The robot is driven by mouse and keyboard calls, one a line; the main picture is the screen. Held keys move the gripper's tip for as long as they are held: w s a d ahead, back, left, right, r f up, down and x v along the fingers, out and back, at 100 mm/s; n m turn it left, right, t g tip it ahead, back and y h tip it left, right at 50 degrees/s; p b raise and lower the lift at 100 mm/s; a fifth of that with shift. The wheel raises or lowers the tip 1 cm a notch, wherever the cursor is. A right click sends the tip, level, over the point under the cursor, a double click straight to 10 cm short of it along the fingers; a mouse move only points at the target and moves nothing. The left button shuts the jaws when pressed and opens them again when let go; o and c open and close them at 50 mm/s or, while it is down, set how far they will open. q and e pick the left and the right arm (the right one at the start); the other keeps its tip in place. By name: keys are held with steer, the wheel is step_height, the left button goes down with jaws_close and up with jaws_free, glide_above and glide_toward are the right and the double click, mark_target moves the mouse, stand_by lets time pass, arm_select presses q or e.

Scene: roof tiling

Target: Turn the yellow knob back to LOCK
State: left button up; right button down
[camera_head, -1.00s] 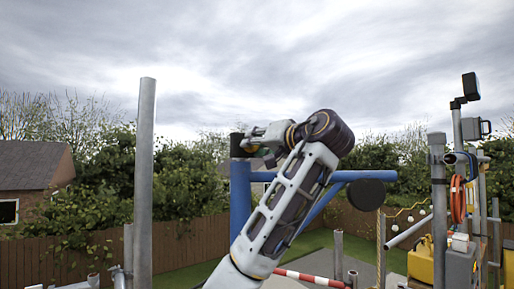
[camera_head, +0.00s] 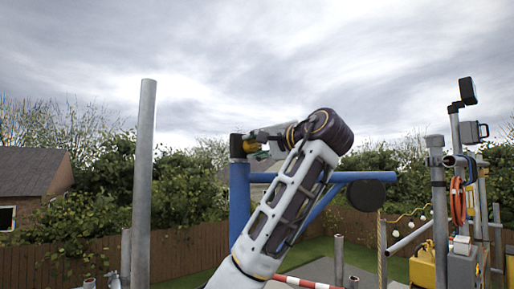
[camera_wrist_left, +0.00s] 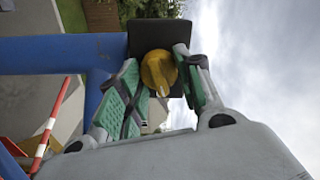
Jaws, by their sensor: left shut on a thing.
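The yellow knob (camera_wrist_left: 159,72) sits on a black plate (camera_wrist_left: 146,27) in the left wrist view. In the head view a small part of the knob (camera_head: 250,146) shows at the black top of the blue post. My left gripper (camera_wrist_left: 161,88) is shut on the knob, with green finger pads on both sides of it. The gripper also shows in the head view (camera_head: 256,144). A pale pointer mark shows on the knob's lower part. I cannot read any LOCK lettering. My right gripper is in neither view.
A blue post (camera_head: 239,200) with a blue crossbar (camera_head: 340,176) stands beside my left arm. A grey pole (camera_head: 144,185) rises at left. At right are a metal post (camera_head: 437,190) and yellow equipment (camera_head: 422,265). A red-and-white bar (camera_head: 300,282) lies low in front.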

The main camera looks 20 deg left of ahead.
arm_select(q)
steer(key=shift+f+m, duration=0.1)
steer(key=shift+m, duration=1.5)
steer(key=shift+b, duration=0.3)
steer(key=o, duration=1)
steer(key=shift+w, duration=0.1)
steer(key=shift+d, duration=0.1)
steer(key=shift+v, duration=6)
